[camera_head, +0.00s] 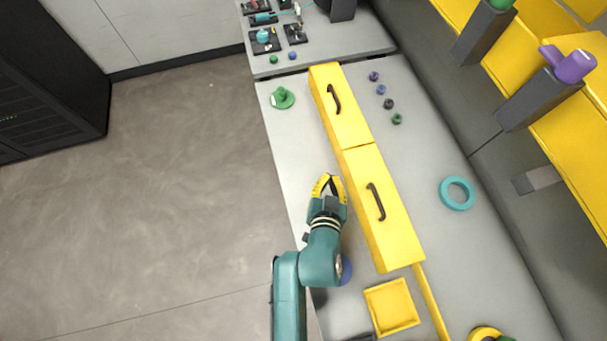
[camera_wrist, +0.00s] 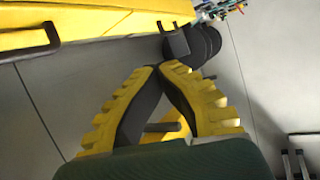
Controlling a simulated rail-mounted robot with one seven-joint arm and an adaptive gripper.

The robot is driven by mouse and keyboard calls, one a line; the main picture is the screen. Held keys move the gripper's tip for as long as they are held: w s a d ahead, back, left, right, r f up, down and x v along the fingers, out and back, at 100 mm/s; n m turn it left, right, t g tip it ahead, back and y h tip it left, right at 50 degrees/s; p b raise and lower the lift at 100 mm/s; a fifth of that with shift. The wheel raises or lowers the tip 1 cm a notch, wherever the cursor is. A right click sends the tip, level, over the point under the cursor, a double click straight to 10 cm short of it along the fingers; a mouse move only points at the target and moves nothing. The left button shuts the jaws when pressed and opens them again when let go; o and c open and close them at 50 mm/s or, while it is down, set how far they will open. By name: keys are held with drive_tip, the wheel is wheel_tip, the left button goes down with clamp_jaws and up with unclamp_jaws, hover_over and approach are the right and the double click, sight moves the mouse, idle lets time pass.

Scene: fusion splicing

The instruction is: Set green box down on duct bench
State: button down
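My gripper (camera_head: 328,181) is above the left part of a long grey bench (camera_head: 289,150), beside two long yellow duct-like boxes with dark handles (camera_head: 380,205). Its ribbed yellow fingers (camera_wrist: 160,67) come together at the tips in the wrist view, with no object seen between the tips. I cannot make out a box-shaped green thing in either view. A round green piece with a knob (camera_head: 282,98) stands on the bench's far left corner. I cannot tell whether this is the task's green box.
A yellow tray (camera_head: 392,307) lies near the bench's near end. A teal ring (camera_head: 457,193) and several small knobs (camera_head: 389,104) are right of the yellow boxes. A second bench (camera_head: 345,45) with small devices adjoins the far end. The floor at left is clear.

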drive_tip(key=w+a+f+y+b, duration=0.1)
drive_tip(key=b, duration=0.2)
drive_tip(key=w+a+f+n+y+b, duration=0.1)
drive_tip(key=f+b, duration=0.1)
drive_tip(key=b, duration=0.1)
drive_tip(key=shift+w+f+n, duration=0.1)
drive_tip(key=shift+w+n, duration=0.2)
idle(0.4)
